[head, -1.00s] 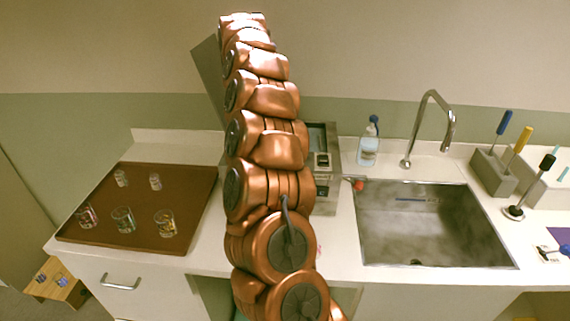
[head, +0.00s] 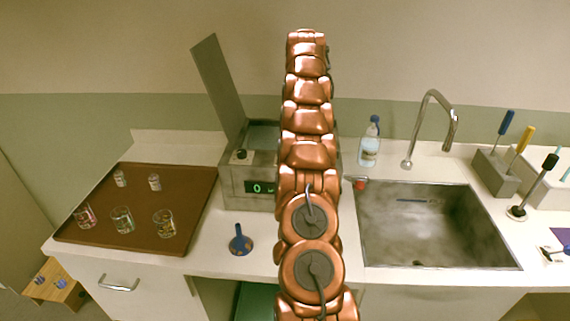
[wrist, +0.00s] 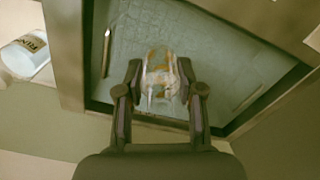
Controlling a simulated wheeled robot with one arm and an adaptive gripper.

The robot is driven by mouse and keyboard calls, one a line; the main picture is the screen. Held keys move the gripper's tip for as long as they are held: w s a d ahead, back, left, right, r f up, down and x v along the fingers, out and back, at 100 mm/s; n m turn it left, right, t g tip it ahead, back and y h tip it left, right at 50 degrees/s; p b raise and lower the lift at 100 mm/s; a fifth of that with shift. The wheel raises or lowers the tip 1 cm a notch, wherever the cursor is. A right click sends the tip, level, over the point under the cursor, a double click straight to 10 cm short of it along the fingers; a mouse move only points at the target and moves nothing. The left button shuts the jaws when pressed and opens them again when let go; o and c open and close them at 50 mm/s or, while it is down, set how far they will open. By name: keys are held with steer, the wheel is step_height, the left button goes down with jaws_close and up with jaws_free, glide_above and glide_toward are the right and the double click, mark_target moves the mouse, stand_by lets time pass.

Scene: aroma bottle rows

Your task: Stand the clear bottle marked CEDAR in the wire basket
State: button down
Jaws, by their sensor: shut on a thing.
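My gripper (wrist: 160,90) shows in the wrist view, its two fingers shut on a clear glass bottle (wrist: 159,73) with orange-brown marks. I cannot read a name on it. It is over or inside the open top of a grey box-like machine, whose pale floor (wrist: 205,75) has a faint grid pattern. I cannot tell whether the bottle touches that floor, nor clearly make out a wire basket. In the head view the machine (head: 233,188) stands on the counter with its lid (head: 217,82) raised and a green display. My arm hides the gripper and bottle there.
A brown tray (head: 185,190) at left holds several clear glasses. A blue-capped bottle (head: 369,148), the sink (head: 425,230) and its tap are right of my arm. A small blue-topped item (head: 239,240) sits before the machine. A white labelled container (wrist: 25,53) shows in the wrist view.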

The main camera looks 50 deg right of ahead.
steer(key=shift+s+d+f, duration=0.1)
steer(key=shift+d+f, duration=0.05)
steer(key=shift+d, duration=0.05)
step_height(320, 180, down, 3)
steer(key=shift+r+b, duration=0.2)
steer(key=shift+b, duration=1)
steer(key=shift+f+p, duration=1)
steer(key=shift+f, duration=2.65)
steer(key=shift+f, duration=0.2)
steer(key=c, duration=0.7)
jaws_free()
steer(key=shift+r, duration=0.1)
